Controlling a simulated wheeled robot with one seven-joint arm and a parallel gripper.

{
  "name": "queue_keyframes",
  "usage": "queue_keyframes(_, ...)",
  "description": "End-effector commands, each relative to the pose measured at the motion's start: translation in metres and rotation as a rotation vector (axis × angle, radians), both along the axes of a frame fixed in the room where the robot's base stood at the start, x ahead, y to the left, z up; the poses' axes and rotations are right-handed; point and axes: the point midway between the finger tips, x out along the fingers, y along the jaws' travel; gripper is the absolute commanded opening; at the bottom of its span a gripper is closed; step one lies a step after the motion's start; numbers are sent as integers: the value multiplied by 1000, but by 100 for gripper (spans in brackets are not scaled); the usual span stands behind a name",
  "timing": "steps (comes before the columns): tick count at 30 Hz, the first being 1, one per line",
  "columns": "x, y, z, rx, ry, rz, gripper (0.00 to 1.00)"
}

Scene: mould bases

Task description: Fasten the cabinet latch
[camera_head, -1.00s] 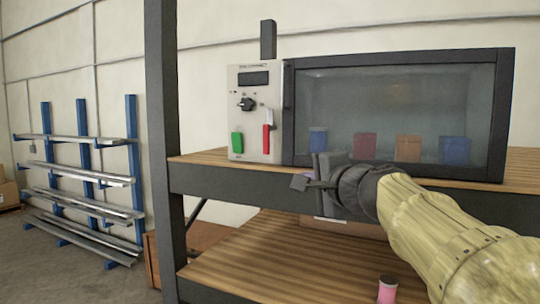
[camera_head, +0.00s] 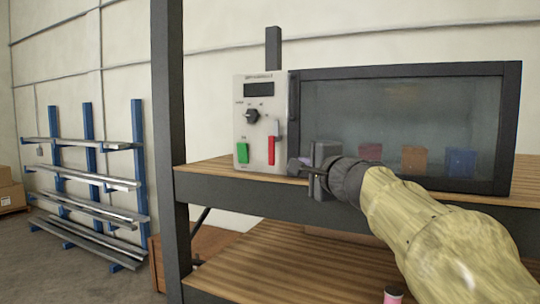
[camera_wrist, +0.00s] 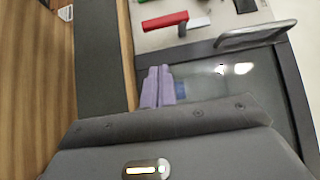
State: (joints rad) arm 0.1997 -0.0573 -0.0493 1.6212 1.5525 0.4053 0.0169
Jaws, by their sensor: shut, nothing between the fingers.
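The cabinet (camera_head: 405,72) has a dark frame and a glass door that looks closed. To its left is a pale control panel (camera_head: 243,125) with a red lever (camera_head: 271,150) hanging down under a white piece (camera_head: 276,128). The red lever also shows in the wrist view (camera_wrist: 165,20), lying sideways. Which part is the latch I cannot tell for certain. My gripper (camera_head: 297,166) is shut and empty, in front of the cabinet's lower left corner, right of the red lever and apart from it. Its purple-grey fingertips (camera_wrist: 157,84) are together in the wrist view.
The panel also carries a green switch (camera_head: 242,153), a black knob (camera_head: 252,116) and a dark display (camera_head: 258,89). A grey door handle (camera_wrist: 255,36) juts out in the wrist view. A wooden shelf (camera_head: 205,170) and dark post (camera_head: 170,120) frame the cabinet. Coloured blocks stand behind the glass.

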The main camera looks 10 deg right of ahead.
Motion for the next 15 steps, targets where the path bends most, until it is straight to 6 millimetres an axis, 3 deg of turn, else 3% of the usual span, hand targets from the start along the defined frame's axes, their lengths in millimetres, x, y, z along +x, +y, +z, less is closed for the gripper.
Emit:
queue_keyframes(6,39,6,2,1,2,1,0)
queue_keyframes(15,60,38,1,1,0,3,0)
